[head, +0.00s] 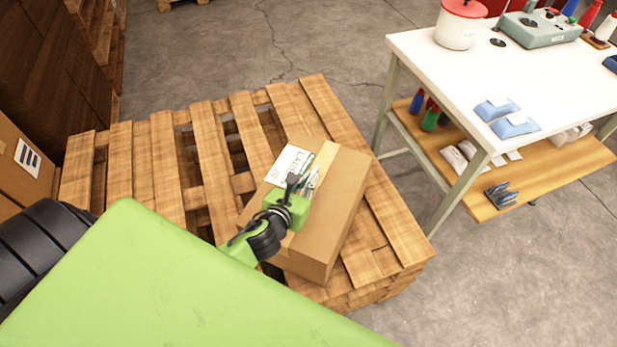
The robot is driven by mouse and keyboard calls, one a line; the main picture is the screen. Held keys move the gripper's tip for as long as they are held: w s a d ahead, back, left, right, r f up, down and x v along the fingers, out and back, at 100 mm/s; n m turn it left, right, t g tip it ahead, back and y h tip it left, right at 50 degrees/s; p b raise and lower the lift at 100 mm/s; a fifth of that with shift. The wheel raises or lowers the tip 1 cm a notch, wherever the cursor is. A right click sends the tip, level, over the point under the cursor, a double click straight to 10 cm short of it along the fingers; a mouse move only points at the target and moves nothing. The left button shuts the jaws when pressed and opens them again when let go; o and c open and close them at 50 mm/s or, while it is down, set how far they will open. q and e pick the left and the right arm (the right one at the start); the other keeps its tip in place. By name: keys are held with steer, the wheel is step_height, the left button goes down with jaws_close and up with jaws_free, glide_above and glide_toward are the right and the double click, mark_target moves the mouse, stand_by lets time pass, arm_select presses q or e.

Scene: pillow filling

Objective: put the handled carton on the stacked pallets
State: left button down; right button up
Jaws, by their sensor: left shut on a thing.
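The carton (338,200) is a brown cardboard box with a strip of tape and a white label (290,164) on top. It sits on, or just above, the right part of the stacked wooden pallets (318,110); I cannot tell whether it touches them. My left gripper (305,183) is over the carton's top and shut on it. The gripper and wrist hide the carton's handle and part of its top. My right gripper is not in view.
A white-topped workbench (440,75) with a lower wooden shelf (560,165) stands to the right of the pallets. Another carton (15,150) is at the left edge. The pallets' left slats are bare. Open concrete floor (230,50) lies behind.

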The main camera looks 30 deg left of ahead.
arm_select(q)
steer(key=c, duration=2.2)
jaws_free()
steer(key=shift+s, duration=0.1)
steer(key=v, duration=1.2)
steer(key=shift+a+b, duration=0.1)
steer(key=shift+b, duration=0.2)
